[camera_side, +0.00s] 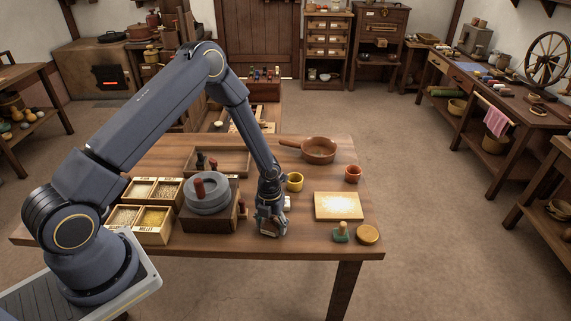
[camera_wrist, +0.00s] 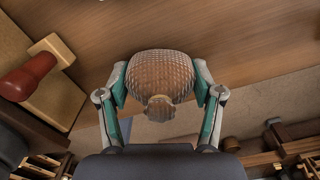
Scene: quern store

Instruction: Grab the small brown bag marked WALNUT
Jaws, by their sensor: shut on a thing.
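A small brown bag (camera_wrist: 160,70) with a woven, netted texture and a gathered neck sits between my fingers in the wrist view. My gripper (camera_wrist: 160,80) has a finger against each side of the bag and is shut on it. No WALNUT marking shows on the side facing the wrist camera. In the side view my gripper (camera_side: 271,228) points down near the table's front edge, right of the quern. The bag cannot be made out there, and whether it touches the table or hangs just above it is unclear.
The grey stone quern (camera_side: 207,198) on its wooden block stands left of my gripper, beside grain boxes (camera_side: 152,237). A yellow cup (camera_side: 295,182) and a pan (camera_side: 319,155) stand behind.

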